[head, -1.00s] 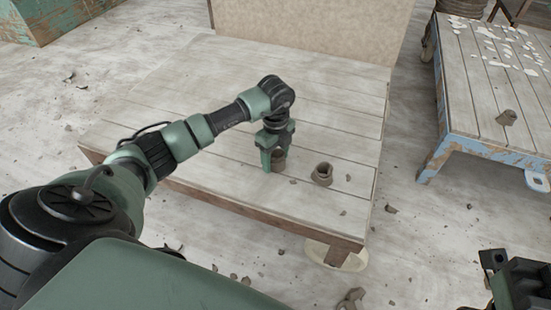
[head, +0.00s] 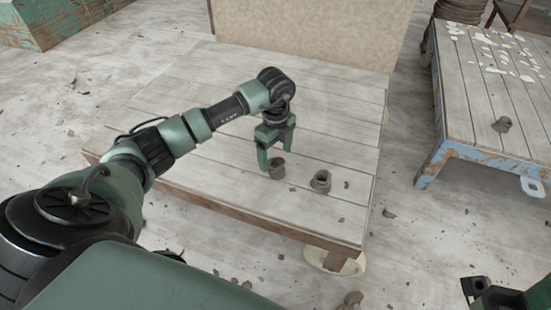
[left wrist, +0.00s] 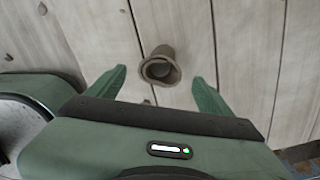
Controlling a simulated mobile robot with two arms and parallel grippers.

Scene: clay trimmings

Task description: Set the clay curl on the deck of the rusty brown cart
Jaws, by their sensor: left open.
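A grey-brown clay curl (head: 277,171), a short hollow roll, stands on the plank deck of the rusty brown cart (head: 200,150) near its front edge. My left gripper (head: 275,158) is open and empty just above it. In the left wrist view the curl (left wrist: 160,68) shows between the spread fingertips (left wrist: 161,76), apart from both, its hollow end facing the camera. A second similar curl (head: 321,181) stands on the same deck to the right. My right gripper is not in view; only a dark part of my right side shows at bottom right.
A blue cart (head: 480,148) at right carries another curl (head: 503,125) and pale flakes. A tan board (head: 310,32) stands at the brown cart's back. Crumbs lie on the floor. Much of the brown deck is clear.

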